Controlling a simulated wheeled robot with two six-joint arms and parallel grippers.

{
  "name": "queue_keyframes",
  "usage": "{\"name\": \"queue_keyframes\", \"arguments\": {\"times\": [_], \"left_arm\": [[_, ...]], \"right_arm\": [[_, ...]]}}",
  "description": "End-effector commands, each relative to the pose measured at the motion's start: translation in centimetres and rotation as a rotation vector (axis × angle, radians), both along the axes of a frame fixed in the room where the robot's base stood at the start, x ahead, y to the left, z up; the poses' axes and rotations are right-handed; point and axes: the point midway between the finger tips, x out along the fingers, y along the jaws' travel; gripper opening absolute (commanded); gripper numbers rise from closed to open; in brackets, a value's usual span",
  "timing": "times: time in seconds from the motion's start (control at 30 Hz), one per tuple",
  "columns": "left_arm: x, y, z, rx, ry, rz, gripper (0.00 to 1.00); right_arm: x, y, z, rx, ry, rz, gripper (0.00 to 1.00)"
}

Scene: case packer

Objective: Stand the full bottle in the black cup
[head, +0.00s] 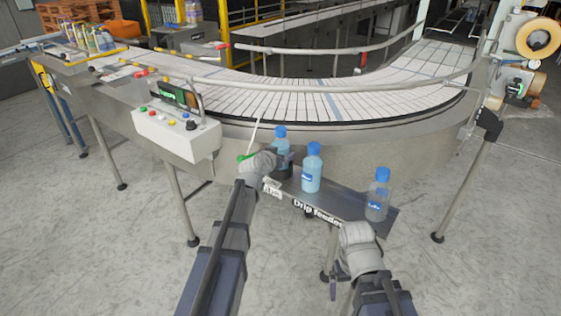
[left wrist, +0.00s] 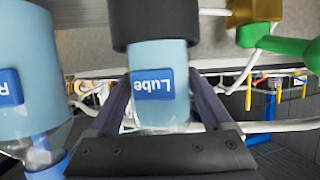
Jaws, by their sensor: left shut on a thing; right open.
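A bottle with light blue liquid and a blue cap (head: 281,132) stands upright at the left end of the drip feeder shelf (head: 341,206). My left gripper (head: 284,157) is shut on this bottle; its "Lube" label shows between the fingers in the left wrist view (left wrist: 155,88), which looks upside down. The black cup (left wrist: 152,22) surrounds the bottle's base there, hiding its bottom, so I cannot tell whether it rests on the cup's floor. In the head view the dark cup (head: 284,173) is partly covered by my gripper. My right gripper (head: 337,281) is open and empty, below the shelf's front edge.
A second blue bottle (head: 312,170) stands close right of the held one. A paler bottle (head: 377,200) stands at the shelf's right end. A green handle (left wrist: 285,47) is beside the cup. The curved conveyor (head: 330,105) lies behind, with a control box (head: 178,132) left.

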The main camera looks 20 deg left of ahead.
Motion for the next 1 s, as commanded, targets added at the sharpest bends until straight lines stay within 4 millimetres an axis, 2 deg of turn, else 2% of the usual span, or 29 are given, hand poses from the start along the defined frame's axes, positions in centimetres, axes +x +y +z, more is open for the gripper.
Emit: {"name": "queue_keyframes", "arguments": {"times": [0.03,0.43,0.47,0.6,0.93,1.0], "left_arm": [[0.0,0.0,-0.7,0.0,-0.001,0.001,0.0],[0.0,0.0,-0.9,0.0,-0.001,0.001,0.0],[0.0,0.0,-0.9,0.0,0.0,0.0,0.84],[0.0,0.0,-0.8,0.0,0.0,0.0,1.0],[0.0,0.0,-0.2,0.0,0.0,0.0,1.0],[-1.1,0.1,0.1,-0.001,0.0,0.001,1.0]], "right_arm": [[0.0,0.0,-0.8,0.0,0.0,0.0,1.0],[0.0,0.0,-0.9,0.0,0.0,0.0,1.0],[0.0,0.0,-0.9,0.0,0.0,0.0,1.0],[0.0,0.0,-0.8,0.0,0.0,0.0,1.0],[0.0,0.0,-0.2,0.0,0.0,0.0,1.0],[0.0,0.0,0.1,0.0,0.0,0.0,1.0]]}}
